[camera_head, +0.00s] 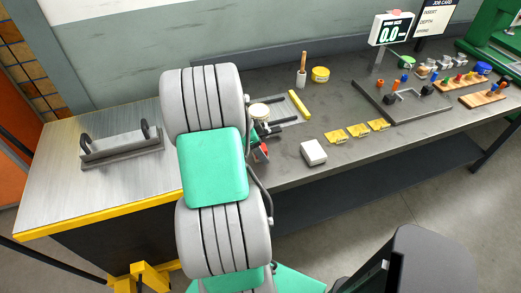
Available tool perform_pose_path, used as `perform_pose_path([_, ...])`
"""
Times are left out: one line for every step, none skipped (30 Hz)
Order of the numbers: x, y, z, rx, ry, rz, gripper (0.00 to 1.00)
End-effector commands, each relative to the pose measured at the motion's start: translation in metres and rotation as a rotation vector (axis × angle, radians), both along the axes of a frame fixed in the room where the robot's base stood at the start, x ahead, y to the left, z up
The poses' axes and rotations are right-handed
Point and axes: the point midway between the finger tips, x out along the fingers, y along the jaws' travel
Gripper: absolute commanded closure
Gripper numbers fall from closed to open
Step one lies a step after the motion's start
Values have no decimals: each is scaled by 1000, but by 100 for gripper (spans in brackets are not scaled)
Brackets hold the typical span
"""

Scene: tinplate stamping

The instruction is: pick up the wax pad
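My arm stands in front of the bench and hides most of my gripper. Two dark parallel bars (278,127) show just right of the arm, and they may be its fingers, but I cannot be sure. No thing is plainly marked as the wax pad. A round cream-topped piece (259,110) sits beside the arm, partly hidden by it. A pale block with a white top (313,152) lies near the front edge of the bench, apart from the arm. A round yellow tin (320,74) stands farther back.
The bench (225,160) holds a yellow bar (299,104), a brush in a pot (302,72), yellow plates (357,130) and a dark framed fixture (405,103). A grey holder (121,146) stands at left.

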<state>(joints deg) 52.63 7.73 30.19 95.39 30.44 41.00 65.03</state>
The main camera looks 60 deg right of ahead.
Motion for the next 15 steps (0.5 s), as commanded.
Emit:
perform_pose_path([-2,-1,-4,1,1,-1,29])
perform_pose_path([-2,-2,-6,1,1,0,29])
perform_pose_path([-2,-2,-8,0,0,1,29])
perform_pose_path([-2,-2,-9,0,0,1,29])
perform_pose_path([-2,-2,-9,-1,-1,2,29])
perform_pose_path([-2,-2,-9,-1,-1,2,29])
perform_pose_path([-2,-2,-9,-1,-1,3,29])
perform_pose_path([-2,-2,-9,-1,-1,3,29])
perform_pose_path([-2,-2,-9,-1,-1,3,31])
perform_pose_path([-2,-2,-9,0,-1,3,33])
perform_pose_path([-2,-2,-9,0,-1,3,36])
perform_pose_path([-2,-2,-9,0,-1,3,39])
perform_pose_path([-2,-2,-9,0,-1,3,41])
perform_pose_path([-2,-2,-9,0,-1,3,44])
perform_pose_path([-2,-2,-9,0,-1,3,47])
